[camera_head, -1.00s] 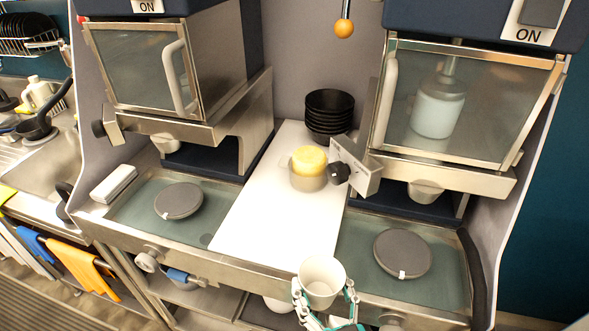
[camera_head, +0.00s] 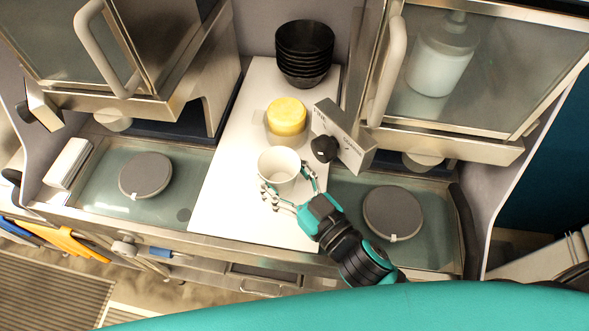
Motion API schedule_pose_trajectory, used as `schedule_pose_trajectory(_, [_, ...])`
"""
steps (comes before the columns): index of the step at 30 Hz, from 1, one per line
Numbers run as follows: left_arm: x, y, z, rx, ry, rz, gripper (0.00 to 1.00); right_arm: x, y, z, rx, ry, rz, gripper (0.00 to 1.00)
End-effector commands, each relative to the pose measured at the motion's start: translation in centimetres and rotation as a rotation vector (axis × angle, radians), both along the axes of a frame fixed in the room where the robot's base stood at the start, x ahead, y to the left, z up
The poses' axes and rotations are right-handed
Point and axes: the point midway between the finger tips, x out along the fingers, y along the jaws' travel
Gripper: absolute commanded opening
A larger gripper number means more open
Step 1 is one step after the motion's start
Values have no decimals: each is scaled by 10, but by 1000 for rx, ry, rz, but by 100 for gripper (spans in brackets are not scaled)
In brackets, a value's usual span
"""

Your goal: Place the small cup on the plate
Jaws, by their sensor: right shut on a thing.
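A small white cup (camera_head: 279,170) is upright in my right gripper (camera_head: 288,187), whose thin fingers close around its sides. The cup appears empty and is over the white board between the two machines; whether it touches the board I cannot tell. Two grey round plates lie on glassy trays: the left plate (camera_head: 145,175) under the left machine, the right plate (camera_head: 392,212) to the right of my right gripper. Which one the task means I cannot tell. My left gripper is not in view.
A yellow-topped container (camera_head: 287,117) stands just behind the cup. A stack of black bowls (camera_head: 304,50) is at the back. A metal block with a black knob (camera_head: 324,149) juts out close to the cup's right. The white board (camera_head: 236,205) is bare at front left.

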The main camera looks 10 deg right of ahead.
Motion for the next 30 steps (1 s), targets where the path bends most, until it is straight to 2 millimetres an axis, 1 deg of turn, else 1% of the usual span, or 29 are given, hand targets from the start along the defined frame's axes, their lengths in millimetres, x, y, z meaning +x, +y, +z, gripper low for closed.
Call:
schedule_pose_trajectory(1, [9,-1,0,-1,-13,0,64,7,-9,-1,-5,-4,1,55])
schedule_pose_trajectory(3, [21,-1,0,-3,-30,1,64,14,-18,-3,-4,-3,1,55])
schedule_pose_trajectory(6, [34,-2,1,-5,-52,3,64,19,-25,-4,0,0,1,55])
schedule_pose_trajectory(8, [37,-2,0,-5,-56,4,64,21,-27,-4,2,1,1,55])
schedule_pose_trajectory(11, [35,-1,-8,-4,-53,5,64,21,-28,-12,2,1,1,55])
schedule_pose_trajectory(15, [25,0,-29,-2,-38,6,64,21,-27,-31,2,1,0,55])
schedule_pose_trajectory(18, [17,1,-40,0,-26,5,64,21,-27,-41,1,-1,0,55])
schedule_pose_trajectory(21, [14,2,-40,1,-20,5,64,21,-27,-40,3,-1,0,55])
schedule_pose_trajectory(26, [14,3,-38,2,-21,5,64,21,-27,-38,2,0,0,55])
schedule_pose_trajectory(30, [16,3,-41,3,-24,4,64,21,-27,-43,2,1,-1,55])
